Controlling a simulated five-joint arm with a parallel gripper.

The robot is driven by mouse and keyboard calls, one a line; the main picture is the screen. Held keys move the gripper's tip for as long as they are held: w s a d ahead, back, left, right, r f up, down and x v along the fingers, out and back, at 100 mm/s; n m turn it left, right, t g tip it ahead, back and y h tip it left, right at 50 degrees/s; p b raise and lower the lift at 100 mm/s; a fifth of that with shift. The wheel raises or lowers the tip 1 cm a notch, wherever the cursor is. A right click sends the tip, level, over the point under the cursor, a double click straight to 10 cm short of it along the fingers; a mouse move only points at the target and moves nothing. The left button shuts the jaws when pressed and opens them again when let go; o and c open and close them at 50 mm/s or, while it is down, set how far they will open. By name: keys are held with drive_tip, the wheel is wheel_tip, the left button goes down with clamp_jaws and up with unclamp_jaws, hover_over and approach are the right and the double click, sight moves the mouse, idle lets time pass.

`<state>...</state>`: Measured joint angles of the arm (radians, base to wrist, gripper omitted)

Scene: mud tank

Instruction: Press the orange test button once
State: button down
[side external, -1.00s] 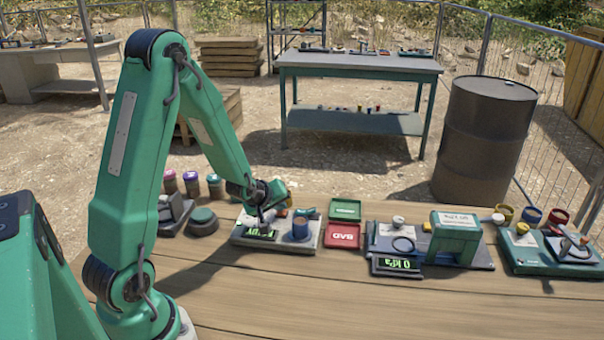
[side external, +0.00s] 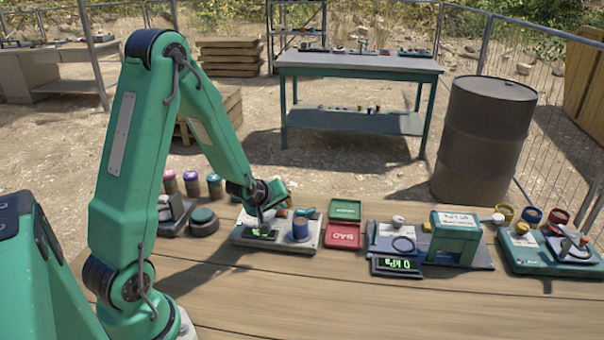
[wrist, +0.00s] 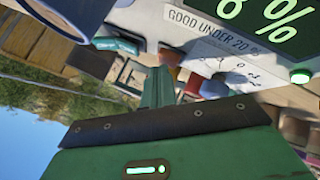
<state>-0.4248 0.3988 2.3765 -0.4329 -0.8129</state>
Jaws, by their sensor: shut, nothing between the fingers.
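A grey test unit (side external: 245,238) with a lit green display (side external: 262,234) and a blue cylinder (side external: 300,229) sits on the wooden bench. My gripper (side external: 263,222) is shut and empty, pointing down over this unit close to the display. In the wrist view, the shut fingers (wrist: 158,88) end near a small orange-red part (wrist: 169,57); I cannot tell whether it is the orange test button or whether the fingers touch it. The display in the wrist view (wrist: 262,18) reads "8 %", above a "GOOD UNDER 20 %" label.
A green tray (side external: 345,208) and a red tray marked BAD (side external: 342,234) lie right of the unit. Farther right are a kPa gauge unit (side external: 398,264) and a green device (side external: 540,256). A round dark-green object (side external: 203,221) stands to the left. The bench's front is clear.

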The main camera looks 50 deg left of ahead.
sight(279, 213)
drive_tip(key=shift+r, duration=0.7)
drive_tip(key=shift+r, duration=0.1)
drive_tip(key=shift+r, duration=2.35)
drive_tip(key=shift+r, duration=0.1)
drive_tip(key=s+d+r+m+g+h, duration=0.1)
drive_tip(key=s+d+r+m, duration=0.25)
drive_tip(key=d+r, duration=0.2)
drive_tip(key=s+d+r+m+h, duration=0.1)
drive_tip(key=s+d+r+m, duration=0.25)
drive_tip(key=d, duration=0.25)
drive_tip(key=s+d+r+m+g+h, duration=0.1)
drive_tip(key=s+d+r+m, duration=0.1)
drive_tip(key=s, duration=0.4)
drive_tip(key=s+d+r+m, duration=0.3)
drive_tip(key=s+d+m, duration=0.2)
drive_tip(key=s, duration=0.1)
drive_tip(key=shift+g+h, duration=0.4)
